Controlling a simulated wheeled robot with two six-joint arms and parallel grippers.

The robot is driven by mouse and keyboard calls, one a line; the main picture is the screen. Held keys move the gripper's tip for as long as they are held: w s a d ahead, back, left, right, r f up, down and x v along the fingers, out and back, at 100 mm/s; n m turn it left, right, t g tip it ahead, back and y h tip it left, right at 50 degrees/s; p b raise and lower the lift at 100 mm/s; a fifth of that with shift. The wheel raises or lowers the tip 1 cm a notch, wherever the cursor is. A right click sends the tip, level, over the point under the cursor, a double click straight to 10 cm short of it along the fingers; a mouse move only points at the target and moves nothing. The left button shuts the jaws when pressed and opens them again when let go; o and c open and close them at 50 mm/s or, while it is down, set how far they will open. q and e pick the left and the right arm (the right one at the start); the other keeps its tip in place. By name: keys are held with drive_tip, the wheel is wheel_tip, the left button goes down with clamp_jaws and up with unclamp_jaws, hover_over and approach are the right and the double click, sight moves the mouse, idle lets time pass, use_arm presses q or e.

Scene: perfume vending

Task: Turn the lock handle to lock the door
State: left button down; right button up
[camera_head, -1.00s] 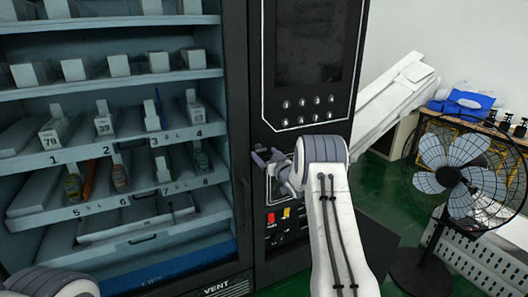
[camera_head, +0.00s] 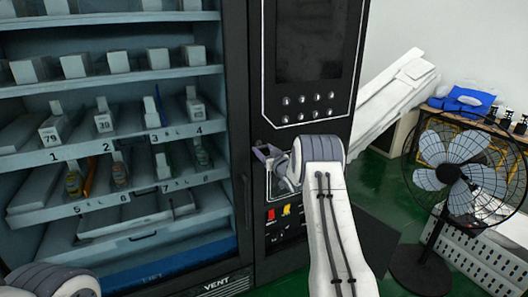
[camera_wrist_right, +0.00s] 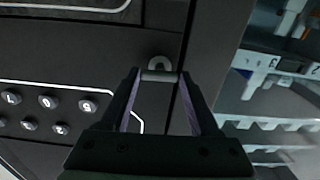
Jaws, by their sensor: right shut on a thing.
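The black vending machine's right panel (camera_head: 290,135) holds the lock. My right gripper (camera_head: 264,154) is at this panel, just right of the glass door. In the right wrist view the grey lock handle (camera_wrist_right: 160,74) sits between the tips of my right gripper (camera_wrist_right: 157,77), which is shut on it. In the head view the handle is mostly hidden by the gripper and wrist. The glass door (camera_head: 150,215) lies flush beside the panel and looks closed. Only part of my left arm shows at the bottom left; its gripper is out of view.
Numbered shelves with small bottles stand behind the glass. Round buttons (camera_head: 308,108) and a dark screen (camera_head: 310,45) are above my right gripper; red and yellow switches (camera_head: 286,210) are below it. A black fan (camera_head: 452,172) stands to the right on green floor.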

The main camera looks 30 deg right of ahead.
drive_tip(key=shift+f+n+b, duration=0.15)
drive_tip(key=shift+n+b, duration=8.65)
drive_tip(key=shift+b, duration=1.7)
drive_tip(key=o, duration=1.4)
drive_tip(key=shift+c, duration=0.2)
drive_tip(key=shift+s, duration=0.1)
